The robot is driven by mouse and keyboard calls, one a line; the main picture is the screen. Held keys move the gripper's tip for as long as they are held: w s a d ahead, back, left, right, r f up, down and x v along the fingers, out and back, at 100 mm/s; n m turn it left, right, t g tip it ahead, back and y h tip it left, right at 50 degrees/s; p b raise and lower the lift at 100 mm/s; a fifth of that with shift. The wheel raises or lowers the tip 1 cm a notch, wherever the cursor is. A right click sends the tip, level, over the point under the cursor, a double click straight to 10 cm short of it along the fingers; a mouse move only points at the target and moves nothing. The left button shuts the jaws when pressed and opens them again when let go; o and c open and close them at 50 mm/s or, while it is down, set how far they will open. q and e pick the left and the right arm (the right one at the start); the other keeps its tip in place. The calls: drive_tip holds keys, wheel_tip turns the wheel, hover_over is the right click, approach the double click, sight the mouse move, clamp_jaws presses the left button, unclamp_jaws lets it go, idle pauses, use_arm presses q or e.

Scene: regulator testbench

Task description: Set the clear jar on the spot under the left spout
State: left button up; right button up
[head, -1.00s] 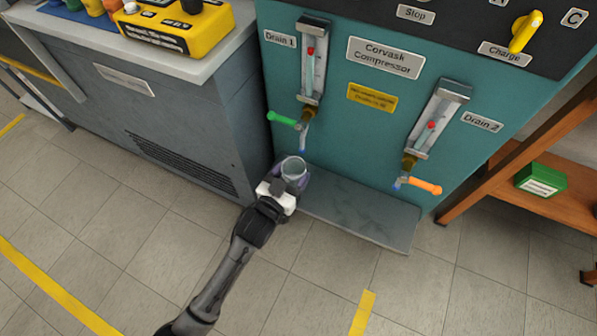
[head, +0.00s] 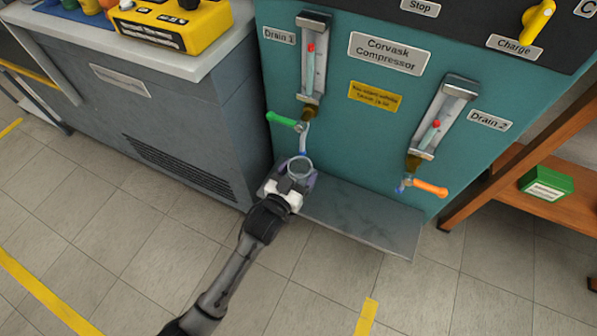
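The clear jar (head: 300,167) shows as a round glass rim at the left end of the grey ledge (head: 365,215). It is below the left spout (head: 303,142), the one under Drain 1. Its lower part is hidden by my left gripper (head: 295,172). The fingers of my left gripper are spread on either side of the jar, with a dark gap showing in front of the palm; they look open around it. The jar appears upright and low at the ledge; its base contact is hidden. My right gripper is not in view.
A green valve handle (head: 283,119) sits beside the left spout. An orange handle (head: 430,188) is at the right spout (head: 404,184). A grey cabinet (head: 190,135) stands close on the left, a wooden shelf (head: 515,170) on the right. The ledge right of the jar is clear.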

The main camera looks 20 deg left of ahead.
use_arm(q)
drive_tip(key=shift+o, duration=1.2)
drive_tip(key=shift+r, duration=0.15)
drive_tip(key=shift+s, duration=0.3)
drive_tip(key=s+a+p, duration=0.1)
drive_tip(key=s+p, duration=0.4)
drive_tip(key=s, duration=0.6)
drive_tip(key=shift+s+a, duration=0.2)
drive_tip(key=shift+a, duration=0.15)
